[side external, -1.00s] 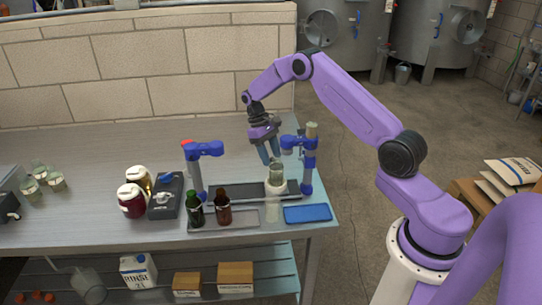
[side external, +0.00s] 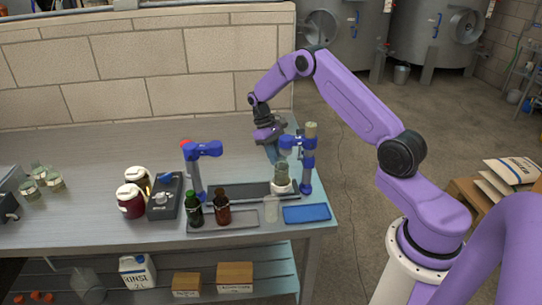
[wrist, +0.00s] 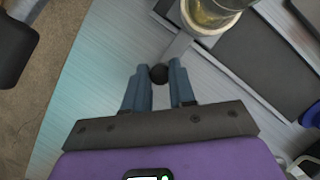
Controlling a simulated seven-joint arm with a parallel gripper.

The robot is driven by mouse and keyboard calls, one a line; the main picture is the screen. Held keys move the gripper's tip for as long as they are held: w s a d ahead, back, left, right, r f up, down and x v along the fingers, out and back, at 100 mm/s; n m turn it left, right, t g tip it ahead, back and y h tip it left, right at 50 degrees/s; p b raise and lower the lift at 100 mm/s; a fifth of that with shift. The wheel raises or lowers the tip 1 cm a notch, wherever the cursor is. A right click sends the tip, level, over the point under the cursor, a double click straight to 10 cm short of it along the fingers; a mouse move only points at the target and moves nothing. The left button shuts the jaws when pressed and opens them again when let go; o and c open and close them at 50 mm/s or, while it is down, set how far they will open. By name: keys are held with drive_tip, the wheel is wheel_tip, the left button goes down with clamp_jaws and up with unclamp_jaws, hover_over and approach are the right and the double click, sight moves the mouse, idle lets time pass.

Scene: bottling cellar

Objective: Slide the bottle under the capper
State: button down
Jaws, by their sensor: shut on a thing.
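A pale glass bottle (side external: 283,172) stands upright in a white round holder (side external: 281,187) at the right part of a dark track (side external: 240,190). In the wrist view the bottle (wrist: 213,13) shows only in part, at the top. A flat grey bar (wrist: 178,47) joins the holder to a black knob (wrist: 158,73). My gripper (side external: 271,156) is behind the bottle, its fingers shut on the knob; it also shows in the wrist view (wrist: 158,84). A blue post device (side external: 298,142) reaches over near the bottle; exact alignment is unclear. Another blue device (side external: 205,150), with a red knob, stands left.
A green bottle (side external: 194,209) and a brown bottle (side external: 222,207) stand in front of the track. A clear cup (side external: 271,208) and a blue tray (side external: 306,213) are at the front right. The bench's right edge is close. The back left of the bench is clear.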

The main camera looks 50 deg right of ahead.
drive_tip(key=shift+s+d, duration=0.55)
drive_tip(key=shift+d, duration=0.15)
drive_tip(key=c, duration=0.9)
unclamp_jaws()
drive_tip(key=shift+c, duration=0.2)
drive_tip(key=shift+w+r, duration=0.1)
drive_tip(key=shift+r, duration=0.15)
drive_tip(key=v, duration=1.7)
